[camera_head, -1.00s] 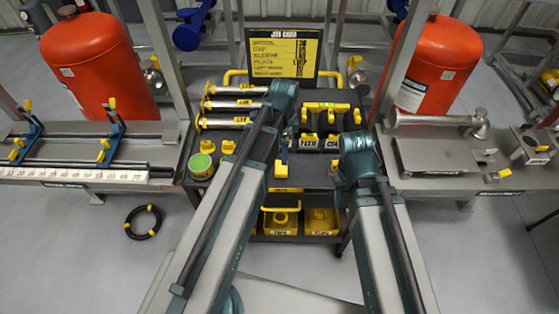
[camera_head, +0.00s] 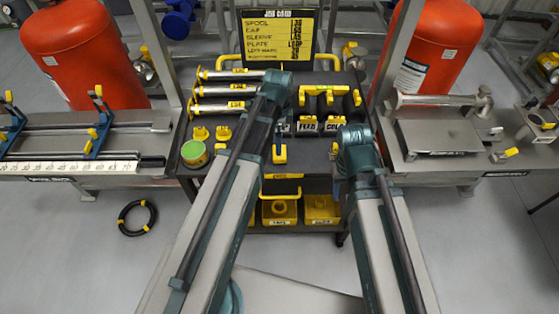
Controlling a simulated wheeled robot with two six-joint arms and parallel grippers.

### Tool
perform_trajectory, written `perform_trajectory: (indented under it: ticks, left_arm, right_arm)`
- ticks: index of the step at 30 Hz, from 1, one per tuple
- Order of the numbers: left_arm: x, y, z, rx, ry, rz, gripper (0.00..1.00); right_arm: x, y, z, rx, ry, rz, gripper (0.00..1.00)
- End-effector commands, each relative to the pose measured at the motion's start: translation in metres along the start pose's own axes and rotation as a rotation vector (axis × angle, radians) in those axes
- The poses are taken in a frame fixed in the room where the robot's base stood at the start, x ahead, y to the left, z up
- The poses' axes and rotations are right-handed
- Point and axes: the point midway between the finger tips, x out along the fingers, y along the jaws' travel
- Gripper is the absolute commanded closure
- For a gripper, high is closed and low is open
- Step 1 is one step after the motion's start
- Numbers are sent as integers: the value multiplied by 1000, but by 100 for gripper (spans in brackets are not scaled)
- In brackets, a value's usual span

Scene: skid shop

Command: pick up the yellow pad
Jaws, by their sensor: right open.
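Several small yellow pieces lie on the dark cart top (camera_head: 250,160), and I cannot tell for sure which is the yellow pad. Two yellow pieces (camera_head: 212,133) sit side by side near the green-topped can (camera_head: 194,152). A single yellow block (camera_head: 280,154) is near the cart's front middle, just right of my left arm. My right gripper (camera_head: 338,151) is over the cart's right front, below the wrist, small and partly hidden; it is open and apart from the yellow block. My left arm reaches across the cart, and its gripper is hidden.
Several metal spools with yellow bands (camera_head: 222,90) lie at the cart's back left. Black holders with yellow tops (camera_head: 325,92) stand at the back right, below the job card (camera_head: 278,38). Yellow bins (camera_head: 322,209) are on the lower shelf. Side benches flank the cart.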

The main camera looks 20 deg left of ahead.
Motion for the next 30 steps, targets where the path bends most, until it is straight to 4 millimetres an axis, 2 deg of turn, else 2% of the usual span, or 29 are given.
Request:
perform_trajectory:
  ticks: [1,3,14,25,30]
  left_arm:
    - [14,0,0,0,0,0,0]
    - [20,0,0,0,0,0,0]
    - [26,0,-1,0,0,0,0]
    - [67,1,-4,0,0,0,0]
    - [75,1,-4,0,0,0,0]
  right_arm:
    - [14,-1,-1,0,0,0,50]
    - [20,-2,-1,0,0,0,50]
    - [25,-2,-2,0,0,0,50]
    - [67,-6,-4,0,0,0,50]
    - [74,-7,-4,0,0,0,50]
